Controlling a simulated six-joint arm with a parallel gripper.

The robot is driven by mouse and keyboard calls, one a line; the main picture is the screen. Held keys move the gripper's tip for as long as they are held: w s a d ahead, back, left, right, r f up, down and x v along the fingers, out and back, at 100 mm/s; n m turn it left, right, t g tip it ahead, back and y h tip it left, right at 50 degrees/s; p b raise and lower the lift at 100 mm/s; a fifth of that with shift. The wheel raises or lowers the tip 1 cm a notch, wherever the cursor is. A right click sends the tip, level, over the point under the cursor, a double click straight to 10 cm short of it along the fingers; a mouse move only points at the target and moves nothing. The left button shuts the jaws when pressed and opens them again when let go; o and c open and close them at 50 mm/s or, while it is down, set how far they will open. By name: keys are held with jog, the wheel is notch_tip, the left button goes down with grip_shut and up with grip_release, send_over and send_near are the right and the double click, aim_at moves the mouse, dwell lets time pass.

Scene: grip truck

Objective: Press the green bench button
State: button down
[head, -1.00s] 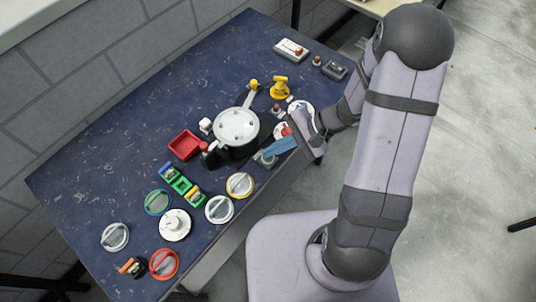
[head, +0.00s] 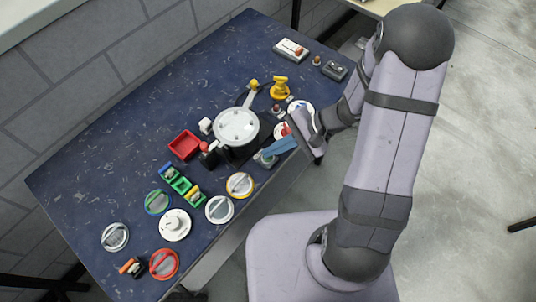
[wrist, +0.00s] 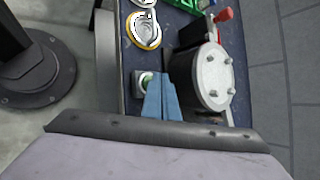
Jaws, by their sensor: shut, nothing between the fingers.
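The green button (wrist: 146,79) sits in a small grey housing by the bench's near edge. In the wrist view it lies just left of my blue fingertips (wrist: 159,79), which partly cover it. In the head view the button (head: 268,161) shows as a teal patch just under the tips. My gripper (head: 266,153) is shut and empty, its blue fingers pointing left over the bench edge. I cannot tell whether the fingertips touch the button.
A large white-topped round device (head: 237,126) stands close beyond the fingers, with a red-knobbed lever (head: 204,147) beside it. An orange-rimmed dial (head: 240,185) lies to the left of the button. A red tray (head: 185,144) and several other dials and switches stand around the bench.

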jog(key=shift+f, duration=0.15)
jog(key=shift+f+b, duration=0.3)
jog(key=shift+b, duration=0.25)
jog(key=shift+r, duration=0.1)
jog(key=shift+r+p, duration=0.3)
jog(key=shift+r, duration=0.05)
dwell(0.5)
jog(key=shift+r+p, duration=2.45)
jog(key=shift+r, duration=0.6)
